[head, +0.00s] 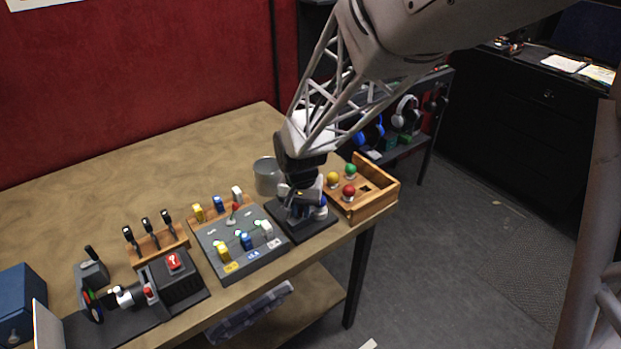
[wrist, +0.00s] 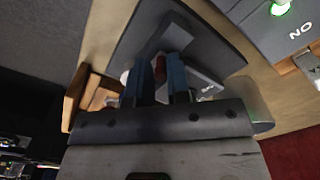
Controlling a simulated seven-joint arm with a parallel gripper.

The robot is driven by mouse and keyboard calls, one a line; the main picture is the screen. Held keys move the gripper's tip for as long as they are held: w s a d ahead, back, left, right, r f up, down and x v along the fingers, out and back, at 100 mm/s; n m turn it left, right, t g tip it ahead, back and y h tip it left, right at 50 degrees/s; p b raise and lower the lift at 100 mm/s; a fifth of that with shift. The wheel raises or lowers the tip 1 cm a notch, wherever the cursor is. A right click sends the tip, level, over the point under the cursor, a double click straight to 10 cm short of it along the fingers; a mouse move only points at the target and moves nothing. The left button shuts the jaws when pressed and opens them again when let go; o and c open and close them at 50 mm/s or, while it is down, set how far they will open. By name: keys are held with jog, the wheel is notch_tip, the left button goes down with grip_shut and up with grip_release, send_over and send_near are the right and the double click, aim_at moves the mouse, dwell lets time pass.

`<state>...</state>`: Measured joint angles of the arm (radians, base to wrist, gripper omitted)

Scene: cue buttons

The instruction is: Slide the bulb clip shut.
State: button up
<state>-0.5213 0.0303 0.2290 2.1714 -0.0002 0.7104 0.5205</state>
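My gripper (head: 305,209) is low over a black stand (head: 322,229) near the table's right end, and its body hides most of what stands there. The wrist view shows the stand (wrist: 120,58) too. There, the two blue fingers of my gripper (wrist: 160,72) are apart. A small reddish piece (wrist: 160,66) shows in the gap between them, and I cannot tell whether they touch it. Pale parts show beside the fingers. I cannot make out the bulb clip clearly or tell whether it is open or shut.
A wooden tray (head: 378,205) with yellow, green and red balls is right of the stand. A grey switch panel (head: 238,266) stands left. A grey cup (head: 267,177) is behind. Farther left are levers (head: 147,228) and a black box with a red button (head: 174,261).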

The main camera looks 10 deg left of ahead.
aim_at(302, 209)
jog(key=o, duration=0.4)
jog(key=shift+r, duration=3.9)
jog(key=shift+d, duration=0.1)
jog(key=s+d+r+t, duration=0.1)
jog(key=s+d+r, duration=0.3)
jog(key=d, duration=0.6)
jog(key=s+d+r, duration=0.5)
jog(key=d, duration=0.4)
jog(key=shift+t, duration=0.8)
jog(key=s+d, duration=0.3)
jog(key=s, duration=0.1)
jog(key=s+d+r, duration=0.1)
jog(key=s+d, duration=0.6)
jog(key=s, duration=0.1)
jog(key=shift+s+d+r, duration=0.15)
jog(key=shift+s+d, duration=0.1)
